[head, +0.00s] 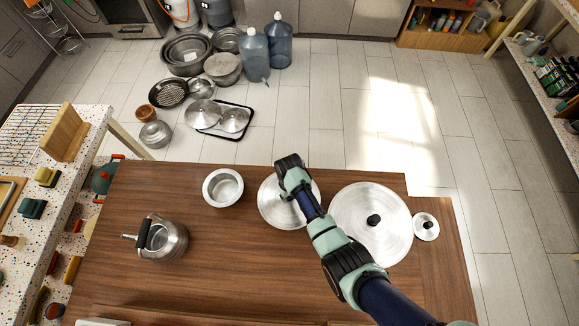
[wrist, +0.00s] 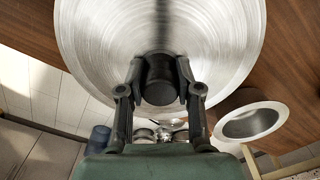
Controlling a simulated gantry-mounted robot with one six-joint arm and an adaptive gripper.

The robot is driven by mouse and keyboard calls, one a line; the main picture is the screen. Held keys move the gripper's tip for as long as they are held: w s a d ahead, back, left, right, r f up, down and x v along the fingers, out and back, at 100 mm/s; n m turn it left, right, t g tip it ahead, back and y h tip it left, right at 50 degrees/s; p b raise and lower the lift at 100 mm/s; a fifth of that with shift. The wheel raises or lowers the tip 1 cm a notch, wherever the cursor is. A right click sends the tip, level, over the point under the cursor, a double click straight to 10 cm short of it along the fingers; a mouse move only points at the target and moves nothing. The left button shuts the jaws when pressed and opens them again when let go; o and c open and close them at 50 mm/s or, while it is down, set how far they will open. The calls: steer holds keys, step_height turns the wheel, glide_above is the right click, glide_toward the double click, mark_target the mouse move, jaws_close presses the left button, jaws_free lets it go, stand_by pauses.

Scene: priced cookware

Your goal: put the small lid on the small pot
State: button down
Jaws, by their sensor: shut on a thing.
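The small open metal pot (head: 222,188) stands on the wooden table, left of my gripper; in the wrist view it (wrist: 250,122) is at the lower right. My gripper (head: 290,170) is shut on the black knob (wrist: 160,78) of a round, mid-sized metal lid (head: 272,208). This lid fills the top of the wrist view (wrist: 95,40). I cannot tell whether it is clear of the table. The smallest lid (head: 428,234), with a black knob, lies at the far right. My arm partly hides the held lid in the head view.
A large lid (head: 350,205) with a black knob lies between the held lid and the smallest one. A kettle (head: 168,242) stands left on the table (head: 225,275). The table front centre is clear. Pots and water jugs (head: 254,55) are on the floor behind.

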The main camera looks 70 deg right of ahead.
steer(key=shift+c, duration=0.3)
jaws_free()
steer(key=shift+r, duration=0.15)
stand_by(0.6)
step_height(320, 180, up, 12)
stand_by(1.3)
